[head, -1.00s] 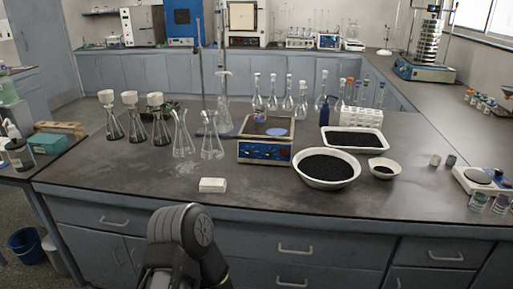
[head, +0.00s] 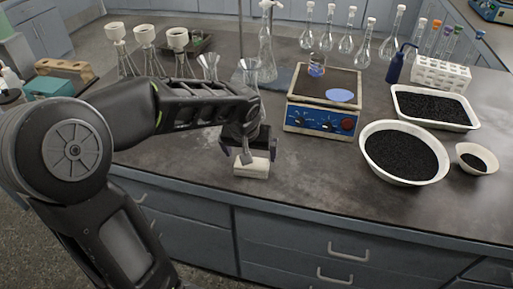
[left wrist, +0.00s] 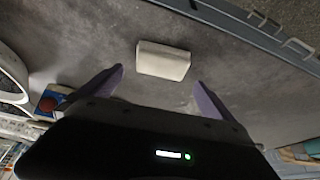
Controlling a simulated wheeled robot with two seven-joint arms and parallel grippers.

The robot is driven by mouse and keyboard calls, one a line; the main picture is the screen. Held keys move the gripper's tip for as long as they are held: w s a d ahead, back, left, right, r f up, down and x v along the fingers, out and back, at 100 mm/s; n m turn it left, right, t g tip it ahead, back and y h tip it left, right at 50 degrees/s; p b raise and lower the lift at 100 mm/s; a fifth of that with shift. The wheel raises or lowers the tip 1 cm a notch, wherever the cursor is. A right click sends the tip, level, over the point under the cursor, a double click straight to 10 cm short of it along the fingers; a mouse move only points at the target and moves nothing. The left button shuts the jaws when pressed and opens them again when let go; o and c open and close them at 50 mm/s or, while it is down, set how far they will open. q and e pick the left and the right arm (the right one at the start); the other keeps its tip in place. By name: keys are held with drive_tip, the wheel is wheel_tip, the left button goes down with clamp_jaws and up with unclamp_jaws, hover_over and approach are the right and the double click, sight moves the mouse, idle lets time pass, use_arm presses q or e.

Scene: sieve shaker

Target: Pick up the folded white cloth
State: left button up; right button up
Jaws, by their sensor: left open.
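The folded white cloth (head: 252,168) is a small pale block lying flat near the front edge of the bench. In the left wrist view the cloth (left wrist: 163,61) lies just beyond the fingertips, between their lines. My left gripper (head: 248,150) hangs right over the cloth in the head view, and its fingers partly cover the cloth's top. In the left wrist view the left gripper (left wrist: 158,77) has its two purple-grey fingers spread wide with nothing between them. My right gripper is not in view.
A white bowl of black grains (head: 404,152) sits to the right. Glass flasks (head: 250,75) stand close behind my left gripper. The bench front between cloth and bowl is clear.

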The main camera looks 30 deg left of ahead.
sight(250, 165)
use_arm(q)
drive_tip(key=shift+w+a+r, duration=0.15)
drive_tip(key=shift+w+r, duration=0.05)
drive_tip(key=shift+w, duration=0.05)
drive_tip(key=shift+s+r, duration=0.1)
drive_tip(key=shift+s, duration=0.25)
drive_tip(key=shift+x, duration=1.4)
drive_tip(key=shift+w+f, duration=0.15)
drive_tip(key=shift+f, duration=0.35)
drive_tip(key=x, duration=0.4)
drive_tip(key=shift+w, duration=0.1)
